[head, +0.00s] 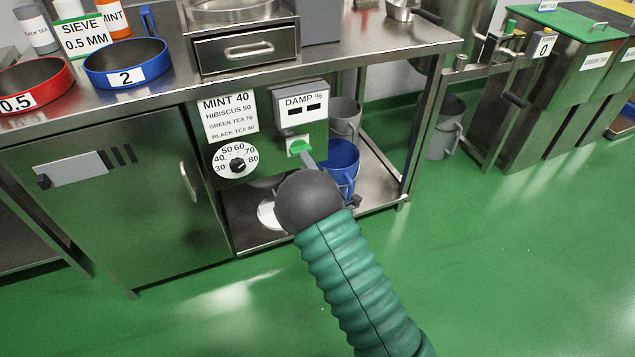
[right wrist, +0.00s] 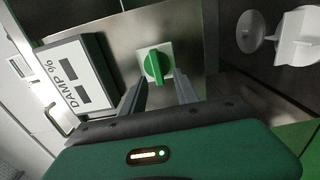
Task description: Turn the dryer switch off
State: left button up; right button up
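The dryer switch is a green rotary knob (head: 299,146) on a white square plate, on the dryer's front panel below the "DAMP %" display (head: 302,104). In the right wrist view the green knob (right wrist: 156,65) shows fully, its raised grip running roughly up and down the picture. My right gripper (head: 308,160) is at the panel just below the knob. In the right wrist view its two grey fingers (right wrist: 160,77) are spread apart, with the tips near the knob's lower sides and nothing between them. Contact cannot be told. My left gripper is out of view.
A dial (head: 236,160) with numbers sits left of the switch, under a "MINT 40" chart (head: 228,117). Sieves (head: 126,66) lie on the counter above.

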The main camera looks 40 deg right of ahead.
jog(key=p+v, duration=0.3)
jog(key=v, duration=1)
jog(key=shift+a, duration=0.15)
jog(key=s+a+f+m+g+y, duration=0.25)
jog(key=a+f+m+g, duration=0.25)
jog(key=a+m+g, duration=0.55)
jog(key=s+a+r+m+g+y, duration=0.1)
jog(key=s+a+r+m+g, duration=0.15)
jog(key=s, duration=0.45)
jog(key=s+a+r+m+g+y, duration=0.1)
jog(key=s+a+r+m+g, duration=0.1)
jog(key=s+a, duration=0.3)
jog(key=w+p+v, duration=0.2)
jog(key=p+v, duration=0.9)
jog(key=p, duration=0.1)
jog(key=w+r+p+v, duration=0.1)
jog(key=w+p+v, duration=0.2)
jog(key=p+v, duration=0.8)
jog(key=w+p+v, duration=0.2)
jog(key=p+v, duration=0.9)
jog(key=p, duration=0.2)
jog(key=shift+s+r, duration=0.25)
jog(key=shift+r, duration=0.35)
